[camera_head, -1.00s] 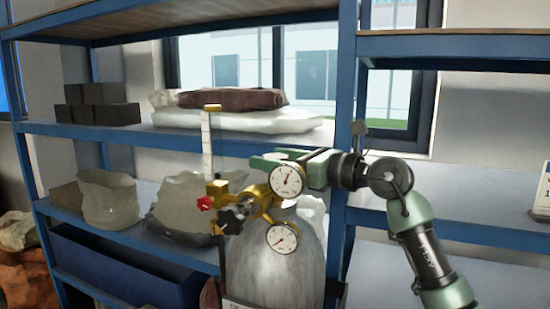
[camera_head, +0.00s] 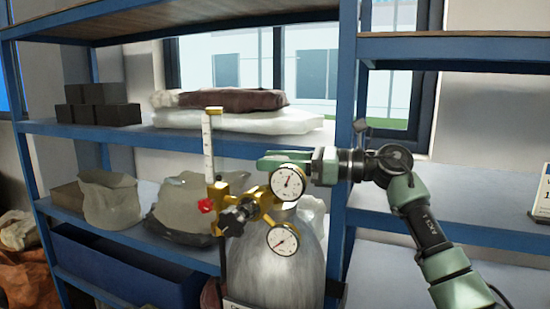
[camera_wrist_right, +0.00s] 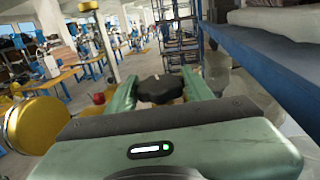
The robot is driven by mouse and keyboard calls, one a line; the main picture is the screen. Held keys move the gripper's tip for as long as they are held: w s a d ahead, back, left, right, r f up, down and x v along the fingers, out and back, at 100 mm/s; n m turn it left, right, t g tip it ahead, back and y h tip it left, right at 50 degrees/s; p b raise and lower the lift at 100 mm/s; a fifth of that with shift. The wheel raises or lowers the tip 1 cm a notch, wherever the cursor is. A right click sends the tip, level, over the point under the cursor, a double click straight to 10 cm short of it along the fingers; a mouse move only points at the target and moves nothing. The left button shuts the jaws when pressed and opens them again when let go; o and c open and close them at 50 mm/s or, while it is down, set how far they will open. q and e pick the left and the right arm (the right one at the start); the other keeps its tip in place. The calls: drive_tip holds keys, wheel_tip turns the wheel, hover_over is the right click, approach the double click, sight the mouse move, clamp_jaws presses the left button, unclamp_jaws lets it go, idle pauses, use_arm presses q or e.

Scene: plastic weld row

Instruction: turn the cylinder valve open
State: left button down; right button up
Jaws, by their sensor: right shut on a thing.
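The grey gas cylinder (camera_head: 275,265) stands upright in the middle of the head view. Its brass regulator (camera_head: 262,200) carries two white dial gauges, an upper one (camera_head: 287,181) and a lower one (camera_head: 283,239), and a black knob (camera_head: 236,220) at the front. My right gripper (camera_head: 266,161) comes in from the right, behind the upper gauge. In the right wrist view its green fingers (camera_wrist_right: 158,80) are on both sides of a dark valve knob (camera_wrist_right: 160,90) and shut on it. My left gripper is not in view.
A white flow tube (camera_head: 208,145) and a red knob (camera_head: 206,206) stand left of the regulator. Blue shelving (camera_head: 345,120) surrounds the cylinder, with sacks (camera_head: 240,120) and dark boxes (camera_head: 100,103) on it. A gold gauge back (camera_wrist_right: 32,125) is close left in the wrist view.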

drive_tip(key=shift+r+n+g+p, duration=0.15)
drive_tip(key=shift+n+g+p, duration=0.7)
drive_tip(key=shift+g, duration=0.55)
drive_tip(key=o, duration=1.4)
drive_tip(key=shift+c, duration=0.2)
drive_tip(key=shift+d, duration=0.1)
drive_tip(key=shift+d+f, duration=0.15)
drive_tip(key=shift+f, duration=0.05)
drive_tip(key=d+b, duration=0.3)
drive_tip(key=d, duration=0.4)
drive_tip(key=shift+s+d+b, duration=0.2)
drive_tip(key=shift+s+b, duration=0.05)
drive_tip(key=shift+b, duration=0.1)
